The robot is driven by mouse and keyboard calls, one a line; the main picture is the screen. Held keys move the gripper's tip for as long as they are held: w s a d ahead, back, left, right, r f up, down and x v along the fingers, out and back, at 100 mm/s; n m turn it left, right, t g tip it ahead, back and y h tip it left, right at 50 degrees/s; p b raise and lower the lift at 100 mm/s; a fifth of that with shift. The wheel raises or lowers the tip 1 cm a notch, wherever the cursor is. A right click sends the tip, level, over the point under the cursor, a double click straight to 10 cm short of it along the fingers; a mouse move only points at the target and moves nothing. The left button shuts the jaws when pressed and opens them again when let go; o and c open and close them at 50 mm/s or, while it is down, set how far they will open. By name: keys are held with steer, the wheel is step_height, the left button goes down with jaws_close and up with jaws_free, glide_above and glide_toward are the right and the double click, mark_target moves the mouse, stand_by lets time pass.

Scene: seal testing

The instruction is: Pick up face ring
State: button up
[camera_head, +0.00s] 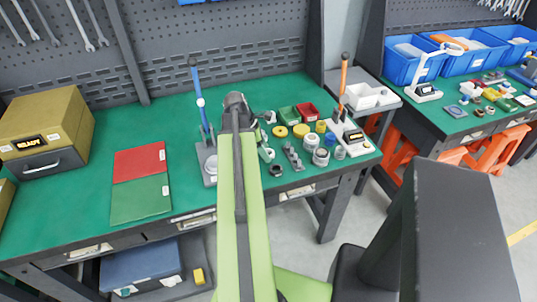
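Several small ring-shaped and round parts stand on the green bench mat, right of my arm. Among them are a yellow ring (301,130), another yellow piece (280,131), a grey ring (321,156), a pale round part (311,141) and a dark ring (276,170) near the front edge. I cannot tell which is the face ring. My green arm reaches forward over the bench, and my gripper (237,101) is at its far end, left of these parts. The fingers are too small and hidden to tell open from shut; nothing is visibly held.
A blue-handled stand (201,105) is left of my arm. Beside the parts are green (288,115) and red (306,112) bins and an orange-handled tester (343,100). A red-and-green mat (140,200) and olive box (44,118) lie left, with clear bench between. A second bench is right.

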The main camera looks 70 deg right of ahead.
steer(key=c, duration=0.7)
steer(key=shift+o, duration=0.2)
